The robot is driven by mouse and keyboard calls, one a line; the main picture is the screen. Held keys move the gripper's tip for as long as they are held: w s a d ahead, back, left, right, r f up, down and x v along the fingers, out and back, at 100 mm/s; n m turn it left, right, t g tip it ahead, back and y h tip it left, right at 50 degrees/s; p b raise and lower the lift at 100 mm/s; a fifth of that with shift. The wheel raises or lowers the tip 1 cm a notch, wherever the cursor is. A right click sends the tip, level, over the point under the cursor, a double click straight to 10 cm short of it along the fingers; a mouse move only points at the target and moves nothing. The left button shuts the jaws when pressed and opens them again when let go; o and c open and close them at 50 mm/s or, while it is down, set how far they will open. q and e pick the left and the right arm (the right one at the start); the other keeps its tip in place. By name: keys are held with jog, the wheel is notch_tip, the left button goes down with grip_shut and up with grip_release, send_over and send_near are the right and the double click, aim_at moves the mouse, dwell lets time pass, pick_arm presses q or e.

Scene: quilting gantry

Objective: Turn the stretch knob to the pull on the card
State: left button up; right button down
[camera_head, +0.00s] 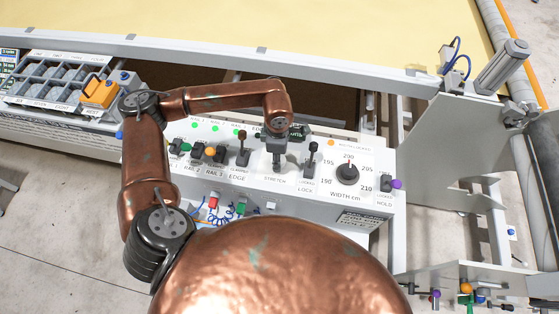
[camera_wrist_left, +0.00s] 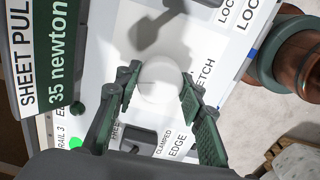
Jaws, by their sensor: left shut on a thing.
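My left gripper (camera_head: 277,158) reaches down onto the control panel above the STRETCH label. In the left wrist view, the fingers of this gripper (camera_wrist_left: 158,88) are closed on opposite sides of a round white stretch knob (camera_wrist_left: 159,76). In the head view the gripper hides the knob. A green display (camera_wrist_left: 58,55) reads 35 newton beside the words SHEET PULL. In the head view the display (camera_head: 298,132) is small and partly covered by my arm. I cannot identify the card with the pull for certain. My right gripper is not in view.
The clamp levers, including the edge lever (camera_head: 243,148), stand left of the gripper. The lock lever (camera_head: 312,158) and black width knob (camera_head: 347,173) stand right. A tray (camera_head: 50,78) with an orange-handled item (camera_head: 98,92) is at far left. A grey upright plate (camera_head: 452,150) stands at right.

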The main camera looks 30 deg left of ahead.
pick_arm(q)
jog(key=shift+m+b, duration=1.15)
jog(key=shift+m, duration=0.35)
jog(key=o, duration=1.2)
jog(key=shift+c, duration=0.2)
notch_tip(320, 180, up, 12)
jog(key=shift+d, duration=0.1)
